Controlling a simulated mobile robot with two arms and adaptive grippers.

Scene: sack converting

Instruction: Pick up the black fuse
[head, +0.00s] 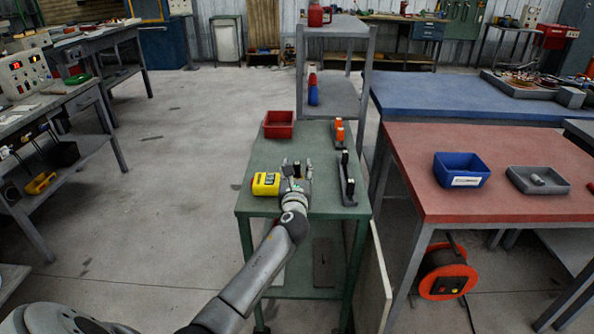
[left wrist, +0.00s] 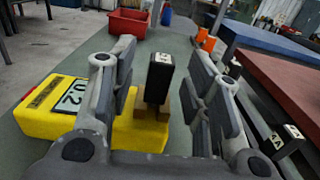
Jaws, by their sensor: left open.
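A black fuse (left wrist: 160,78) with a small white label on top stands upright between the open fingers of my left gripper (left wrist: 165,90) in the left wrist view. Brown pieces flank its lower part; I cannot tell exactly what it rests on. In the head view, the fuse shows as a small dark block (head: 297,169) at my left gripper (head: 296,175), over the green table (head: 270,205). The fingers have gaps on both sides of the fuse. Another black, upright piece (head: 345,160) stands on a dark holder to the right. My right gripper is not in view.
A yellow device (head: 265,184) with a label lies just left of my gripper. A red bin (head: 279,124) and orange pieces (head: 340,131) stand farther back on the green table. A red-topped table (head: 500,200) with a blue bin (head: 461,169) is at the right.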

